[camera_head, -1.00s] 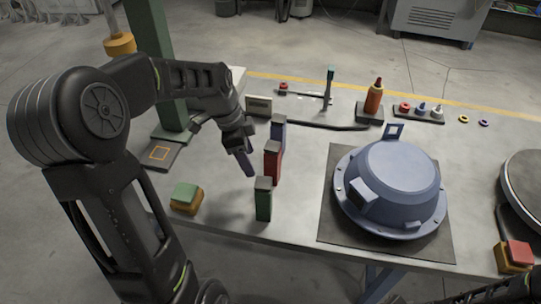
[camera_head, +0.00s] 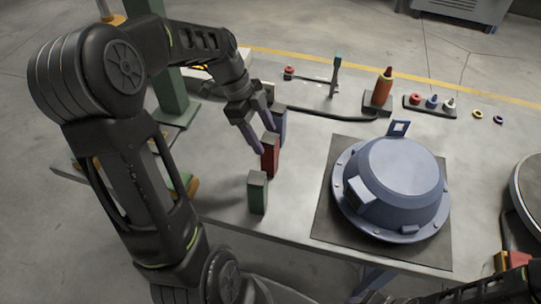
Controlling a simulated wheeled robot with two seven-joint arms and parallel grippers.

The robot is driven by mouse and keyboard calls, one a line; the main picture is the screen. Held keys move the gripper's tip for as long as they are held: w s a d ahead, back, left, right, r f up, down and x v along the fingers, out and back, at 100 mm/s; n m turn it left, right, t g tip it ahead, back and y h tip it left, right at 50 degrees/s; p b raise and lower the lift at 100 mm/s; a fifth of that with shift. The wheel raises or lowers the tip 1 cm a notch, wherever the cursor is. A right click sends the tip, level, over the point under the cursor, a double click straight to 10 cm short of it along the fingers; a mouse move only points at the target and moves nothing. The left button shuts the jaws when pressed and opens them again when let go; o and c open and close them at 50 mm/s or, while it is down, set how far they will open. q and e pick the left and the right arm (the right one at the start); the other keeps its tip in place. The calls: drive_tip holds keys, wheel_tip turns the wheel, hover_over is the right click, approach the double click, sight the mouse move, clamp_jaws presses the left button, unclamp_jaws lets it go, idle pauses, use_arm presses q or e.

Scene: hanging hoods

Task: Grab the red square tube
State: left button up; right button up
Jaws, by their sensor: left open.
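The red square tube (camera_head: 271,160) stands upright on the table with a dark top. It is in a row between the green square tube (camera_head: 257,195) nearer me and the blue square tube (camera_head: 280,124) behind it. My left gripper (camera_head: 263,141) is open, with its fingers pointing down at the top of the red tube. One finger shows to the left of the tube's top and the other just behind it. I cannot tell whether they touch it. Of my right arm only a dark part shows at the bottom right corner; its gripper is out of view.
A large blue-grey hood (camera_head: 393,188) sits on a dark mat (camera_head: 325,226) to the right of the tubes. An orange bottle (camera_head: 382,88) and small coloured parts (camera_head: 432,103) stand at the back. The table (camera_head: 222,168) is bare left of the tubes.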

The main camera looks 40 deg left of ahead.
sight(277, 161)
use_arm(q)
drive_tip(key=shift+x, duration=1.25)
drive_tip(key=shift+d, duration=0.1)
drive_tip(key=shift+s+d+f+p, duration=0.1)
drive_tip(key=shift+d+f+p, duration=0.15)
drive_tip(key=shift+p, duration=0.2)
drive_tip(key=p+x, duration=0.1)
drive_tip(key=x, duration=0.2)
drive_tip(key=shift+d+f, duration=0.2)
drive_tip(key=shift+f, duration=0.1)
drive_tip(key=shift+d+f, duration=0.1)
drive_tip(key=shift+f, duration=0.3)
drive_tip(key=shift+c, duration=0.5)
clamp_jaws()
